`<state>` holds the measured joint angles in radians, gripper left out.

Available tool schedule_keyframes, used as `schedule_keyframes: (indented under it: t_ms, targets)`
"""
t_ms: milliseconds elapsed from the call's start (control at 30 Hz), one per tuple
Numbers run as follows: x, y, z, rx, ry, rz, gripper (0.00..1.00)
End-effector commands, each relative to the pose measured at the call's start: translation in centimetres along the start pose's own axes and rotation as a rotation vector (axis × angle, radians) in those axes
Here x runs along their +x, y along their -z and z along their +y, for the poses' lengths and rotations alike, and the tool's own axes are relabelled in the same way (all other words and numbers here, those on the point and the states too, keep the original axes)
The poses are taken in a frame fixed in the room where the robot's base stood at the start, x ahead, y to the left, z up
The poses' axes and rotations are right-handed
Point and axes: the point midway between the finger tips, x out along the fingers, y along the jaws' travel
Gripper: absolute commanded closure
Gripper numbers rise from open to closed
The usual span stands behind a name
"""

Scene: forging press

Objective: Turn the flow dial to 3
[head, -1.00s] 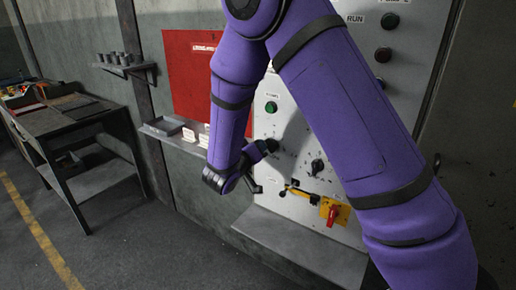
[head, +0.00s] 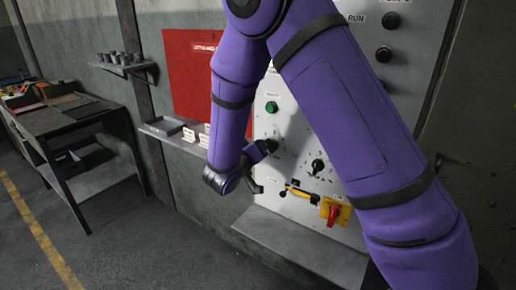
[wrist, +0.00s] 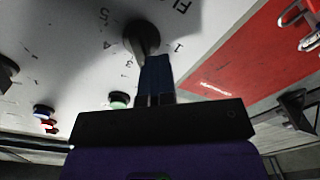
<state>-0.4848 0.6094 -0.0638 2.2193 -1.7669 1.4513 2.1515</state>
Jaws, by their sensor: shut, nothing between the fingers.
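The flow dial (wrist: 142,38) is a dark round knob on the pale panel, at the upper middle of the wrist view. Numerals ring it, including 5, 4 and 1, and part of a label starting "FL" shows above right. The numerals appear turned, and I cannot read which one the dial points to. My gripper (wrist: 156,62) is shut and empty, with its dark fingertips right at the dial's lower edge. I cannot tell whether they touch it. In the head view my gripper (head: 270,145) is at the panel and the dial cannot be told apart from it.
The panel (head: 290,135) also bears a green button (head: 271,107), another black knob (head: 318,167), a yellow-handled lever (head: 298,192) and a red switch on a yellow plate (head: 334,213). A ledge (head: 300,245) juts out below. A small shelf (head: 170,130) is at left.

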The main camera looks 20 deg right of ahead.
Motion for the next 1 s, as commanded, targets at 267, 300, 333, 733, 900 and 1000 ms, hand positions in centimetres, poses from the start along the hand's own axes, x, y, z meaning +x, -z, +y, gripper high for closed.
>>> schedule_keyframes:
  t_ms: [267,300,333,733,900,1000]
  targets:
    - [0.8,-0.3,1.0,-0.007,-0.051,-0.009,1.00]
    - [0.7,-0.3,0.8,-0.006,-0.051,-0.009,1.00]
    - [0.7,-0.3,0.7,-0.006,-0.050,-0.009,1.00]
    - [0.5,-0.2,-1.1,-0.007,-0.047,-0.009,1.00]
    - [0.3,-0.1,-1.8,-0.006,-0.041,-0.007,1.00]
    - [-0.1,-0.1,-2.0,-0.005,-0.037,-0.005,1.00]
